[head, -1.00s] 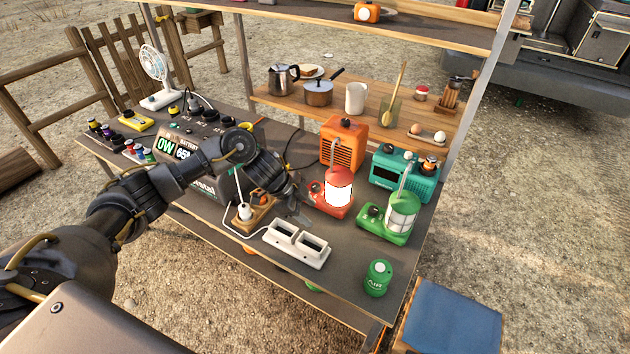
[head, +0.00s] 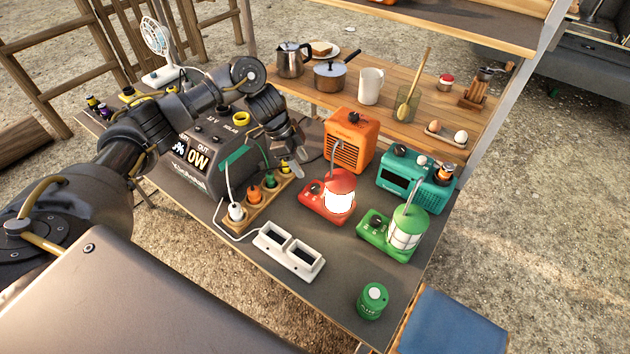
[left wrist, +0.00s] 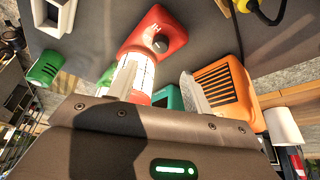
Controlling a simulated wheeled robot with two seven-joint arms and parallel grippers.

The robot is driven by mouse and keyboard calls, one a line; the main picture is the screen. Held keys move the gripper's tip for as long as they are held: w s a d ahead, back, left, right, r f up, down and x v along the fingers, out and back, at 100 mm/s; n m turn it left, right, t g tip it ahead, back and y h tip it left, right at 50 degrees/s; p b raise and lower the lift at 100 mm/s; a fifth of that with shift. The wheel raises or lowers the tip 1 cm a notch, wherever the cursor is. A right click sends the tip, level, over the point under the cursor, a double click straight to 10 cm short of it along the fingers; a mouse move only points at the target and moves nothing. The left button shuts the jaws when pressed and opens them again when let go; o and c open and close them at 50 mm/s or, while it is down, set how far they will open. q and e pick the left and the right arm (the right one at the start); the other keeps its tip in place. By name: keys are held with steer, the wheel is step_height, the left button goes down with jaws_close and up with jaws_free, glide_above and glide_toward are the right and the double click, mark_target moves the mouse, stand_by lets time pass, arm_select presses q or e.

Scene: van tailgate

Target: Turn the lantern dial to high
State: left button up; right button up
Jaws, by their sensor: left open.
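A red lantern (head: 340,185) with a glowing white globe stands on the dark table. Its black dial (left wrist: 161,45) shows on the red base in the left wrist view. A green lantern (head: 405,230) with a pale, unlit globe stands to its right. My left gripper (head: 297,166) is open and empty, just left of and behind the red lantern, apart from the dial. In the left wrist view its fingers (left wrist: 155,90) point toward the red lantern, one finger overlapping its globe. The dial's exact setting is too small to read. My right gripper is not in view.
An orange heater (head: 350,142) stands behind the red lantern, a teal radio (head: 416,180) to the right. A power station (head: 190,165), a wooden socket strip (head: 262,205) with plugs and a white double-socket block (head: 288,250) are left and front. A green canister (head: 372,300) stands near the front edge.

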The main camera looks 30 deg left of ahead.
mark_target(315, 187)
arm_select(q)
steer(key=x, duration=0.3)
steer(key=shift+d+f, duration=0.15)
steer(key=shift+f, duration=0.05)
steer(key=x, duration=0.5)
steer(key=shift+f, duration=0.2)
steer(key=shift+w+d+f, duration=0.1)
steer(key=shift+d+f, duration=0.05)
steer(key=shift+f, duration=0.4)
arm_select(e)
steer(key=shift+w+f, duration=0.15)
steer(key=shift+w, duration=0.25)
arm_select(q)
steer(key=c, duration=1)
steer(key=m+b, duration=0.1)
steer(key=m+g+b, duration=0.1)
steer(key=shift+w+f+m, duration=0.15)
steer(key=shift+m, duration=0.25)
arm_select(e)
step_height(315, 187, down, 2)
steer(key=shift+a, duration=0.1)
